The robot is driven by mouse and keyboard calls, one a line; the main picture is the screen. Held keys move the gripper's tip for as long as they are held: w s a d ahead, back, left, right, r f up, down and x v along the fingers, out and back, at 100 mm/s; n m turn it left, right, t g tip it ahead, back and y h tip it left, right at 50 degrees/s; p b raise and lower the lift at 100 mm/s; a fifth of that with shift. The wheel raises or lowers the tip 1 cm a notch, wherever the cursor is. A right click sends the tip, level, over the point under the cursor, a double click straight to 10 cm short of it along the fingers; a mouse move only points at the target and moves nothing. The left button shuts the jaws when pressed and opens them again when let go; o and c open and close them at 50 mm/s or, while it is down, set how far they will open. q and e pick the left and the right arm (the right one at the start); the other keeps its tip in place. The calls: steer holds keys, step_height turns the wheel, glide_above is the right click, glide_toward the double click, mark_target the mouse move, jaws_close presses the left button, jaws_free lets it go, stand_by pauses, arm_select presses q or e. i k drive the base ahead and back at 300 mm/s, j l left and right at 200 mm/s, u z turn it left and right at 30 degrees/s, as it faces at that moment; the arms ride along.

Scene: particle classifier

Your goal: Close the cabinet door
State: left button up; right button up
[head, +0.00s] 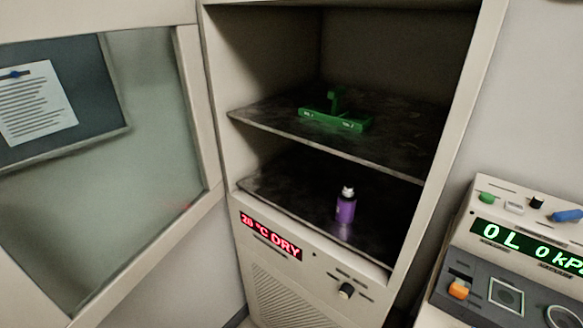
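The cabinet (222,90) stands open in the middle of the head view, with its beige frame tilted in the picture. Its door (196,120), a beige frame around a glass pane, is swung wide open to the left. A paper sheet and a dark board show through the glass. No handle on the door can be made out. Neither of my grippers is in view.
A green holder (336,117) sits on the upper shelf (395,157). A purple bottle (346,209) stands upright on the lower shelf (285,197). A red display (270,236) and a knob (346,291) are below. A control console (478,235) is at the right.

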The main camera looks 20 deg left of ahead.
mark_target(24, 304)
steer(key=k+u, duration=0.15)
steer(key=u, duration=0.85)
